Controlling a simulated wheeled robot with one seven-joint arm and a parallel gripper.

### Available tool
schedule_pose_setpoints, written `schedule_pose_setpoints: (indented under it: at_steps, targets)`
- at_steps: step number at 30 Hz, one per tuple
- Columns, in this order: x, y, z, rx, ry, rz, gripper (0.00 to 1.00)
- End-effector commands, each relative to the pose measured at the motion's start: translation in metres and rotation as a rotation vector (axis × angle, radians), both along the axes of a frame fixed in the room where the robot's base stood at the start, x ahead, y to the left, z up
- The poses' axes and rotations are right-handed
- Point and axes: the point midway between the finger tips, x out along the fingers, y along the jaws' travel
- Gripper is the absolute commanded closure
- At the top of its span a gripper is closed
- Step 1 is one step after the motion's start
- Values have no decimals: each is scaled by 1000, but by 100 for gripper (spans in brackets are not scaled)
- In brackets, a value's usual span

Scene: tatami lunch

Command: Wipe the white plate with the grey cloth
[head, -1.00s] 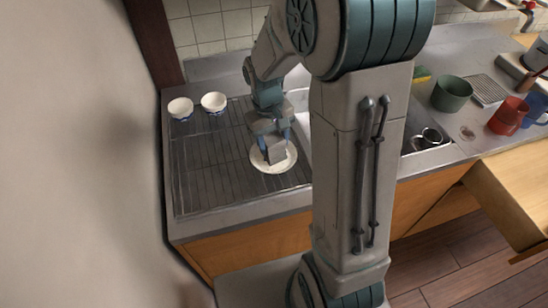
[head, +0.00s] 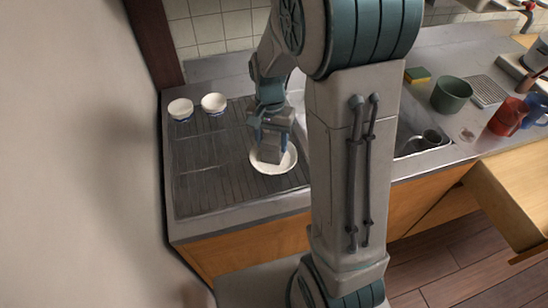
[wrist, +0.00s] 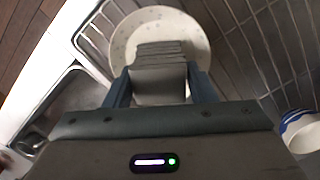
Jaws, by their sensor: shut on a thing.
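The white plate (head: 286,167) lies on the dark ribbed drainboard beside the sink. It also shows in the wrist view (wrist: 195,32), with small greyish marks on its surface. My gripper (head: 270,148) is over the plate, pointing down. It is shut on the folded grey cloth (wrist: 160,62), which sits between the two fingers and reaches over the plate. In the head view the cloth (head: 268,156) covers part of the plate's left side. I cannot tell whether the cloth presses on the plate.
Two small white-and-blue bowls (head: 181,108) (head: 213,102) stand at the back left of the drainboard (head: 210,175). The sink (head: 415,143) lies to the right, with a green pot (head: 451,95), a sponge (head: 417,75) and a red cup (head: 507,116) beyond it. The front left drainboard is clear.

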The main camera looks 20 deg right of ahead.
Motion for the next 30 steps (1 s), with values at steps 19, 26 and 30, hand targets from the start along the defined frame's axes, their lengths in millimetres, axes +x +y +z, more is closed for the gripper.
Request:
schedule_pose_setpoints:
  at_steps: [19, 26, 30]
  targets:
    - [-6, 1, 0, 0, 0, 807, 68]
    - [-7, 1, 0, 1, 0, 1105, 68]
    - [-8, 1, -1, 1, 2, 1195, 68]
